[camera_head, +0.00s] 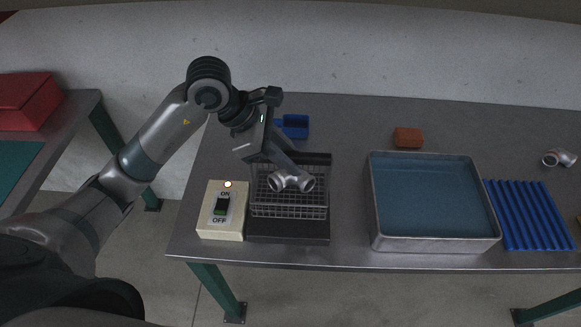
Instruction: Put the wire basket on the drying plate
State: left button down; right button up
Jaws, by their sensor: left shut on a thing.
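The wire basket (289,204) is a grey mesh box with a metal pipe-shaped casting (291,181) inside. It is over a dark flat plate (288,238), which looks like the drying plate and shows in front of and behind the basket. I cannot tell whether the basket touches the plate or hangs just above it. My left gripper (281,158) comes from the back left and is shut on the basket near its rear top; the arm hides part of the grip. My right gripper is not in view.
A cream switch box (223,232) marked ON and OFF, with a lit lamp, stands left of the plate. A metal tray (436,246) of blue-grey liquid, a blue ribbed mat (528,215), an orange-brown block (408,138), a blue object (295,126) and another casting (559,158) are also there.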

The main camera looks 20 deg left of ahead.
pick_arm(q)
jog(key=shift+f+p, duration=0.7)
jog(key=shift+f, duration=0.65)
jog(key=shift+s+f, duration=0.1)
jog(key=shift+f, duration=0.5)
jog(key=c, duration=1.5)
grip_release()
jog(key=shift+f, duration=0.15)
jog(key=shift+c, duration=0.2)
jog(key=b+v, duration=0.2)
jog(key=v, duration=0.8)
jog(key=shift+a+r, duration=0.2)
jog(key=shift+r, duration=0.15)
jog(key=shift+s+a+r+b, duration=0.2)
jog(key=shift+a+r+b, duration=0.1)
jog(key=shift+r, duration=0.3)
